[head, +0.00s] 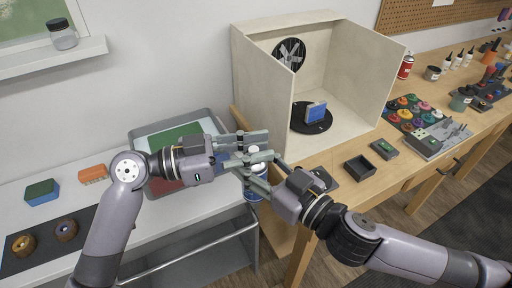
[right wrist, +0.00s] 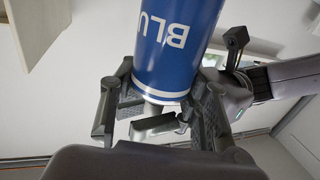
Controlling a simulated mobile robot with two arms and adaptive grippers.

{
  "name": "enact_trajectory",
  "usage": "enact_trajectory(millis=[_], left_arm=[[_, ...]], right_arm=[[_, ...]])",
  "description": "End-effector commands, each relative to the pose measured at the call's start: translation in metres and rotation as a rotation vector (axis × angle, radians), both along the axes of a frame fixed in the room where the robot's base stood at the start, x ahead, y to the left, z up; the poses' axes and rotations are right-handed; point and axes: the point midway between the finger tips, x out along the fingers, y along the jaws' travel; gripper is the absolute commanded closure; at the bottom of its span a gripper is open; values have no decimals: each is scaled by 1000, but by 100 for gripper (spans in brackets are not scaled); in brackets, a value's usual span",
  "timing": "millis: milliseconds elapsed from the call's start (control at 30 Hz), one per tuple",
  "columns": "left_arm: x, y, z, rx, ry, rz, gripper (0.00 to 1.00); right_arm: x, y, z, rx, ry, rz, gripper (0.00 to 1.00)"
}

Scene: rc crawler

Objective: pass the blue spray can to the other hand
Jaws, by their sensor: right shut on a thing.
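The blue spray can (head: 252,193) stands between my two grippers above the gap between the two tables, with a pale top showing among the fingers. In the right wrist view the can (right wrist: 178,45) is large, with upside-down white lettering and a white band. My right gripper (head: 258,172) is shut on the can near one end; its fingers (right wrist: 160,112) lie on both sides of it. My left gripper (head: 258,148) reaches in from the left, its fingers apart around the pale top. Fingers hide much of the can, so left-hand contact is unclear.
An open wooden booth (head: 350,100) with a round black turntable (head: 325,124) stands behind on the wooden bench. A grey tray (head: 140,131) lies behind my left gripper. A black box (head: 360,168) and several paint pots (head: 410,112) are at right. A blue-green block (head: 42,192) is at left.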

Motion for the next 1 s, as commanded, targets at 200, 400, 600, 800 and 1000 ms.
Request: enact_trajectory(millis=[200,400,600,800,1000], left_arm=[[-2,-1,-2,4,4,-7,97],[-3,-1,-2,4,6,-9,100],[-3,-2,-2,4,6,-9,100],[-2,-1,-2,4,5,-7,100],[-1,-1,-2,4,4,-5,100]], right_arm=[[1,-1,2,0,-6,-3,100],[2,-1,3,1,-9,-4,100],[2,-1,4,1,-11,-4,54],[2,-1,3,1,-9,-4,40],[1,-1,2,1,-7,-2,34]])
